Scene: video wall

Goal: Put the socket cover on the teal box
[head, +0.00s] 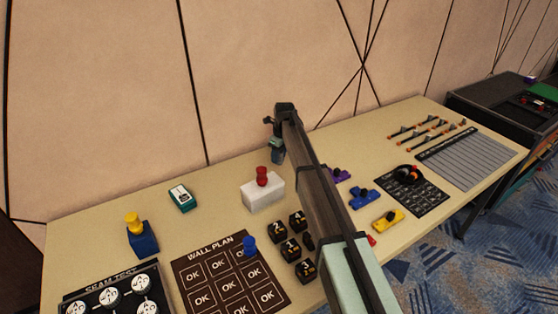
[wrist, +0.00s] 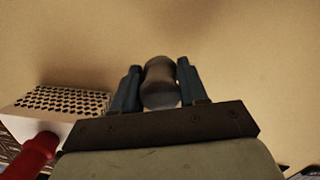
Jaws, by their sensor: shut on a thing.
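My gripper (wrist: 160,85) is shut on a grey, rounded, cylinder-like piece (wrist: 160,82), which shows between its two dark fingers in the wrist view. It looks like the socket cover, but I cannot be sure. In the head view my gripper (head: 277,152) is over the back of the table, behind the white block, and the held piece is too small to make out. The teal box (head: 184,204) sits on the table to the left, well apart from my gripper. It has a pale top with a small dark mark.
A white block (head: 263,194) with a red knob (head: 262,176) stands between my gripper and the teal box. A blue block with a yellow knob (head: 141,236) is front left. The wall plan board (head: 222,283) and several black numbered blocks (head: 291,249) lie in front.

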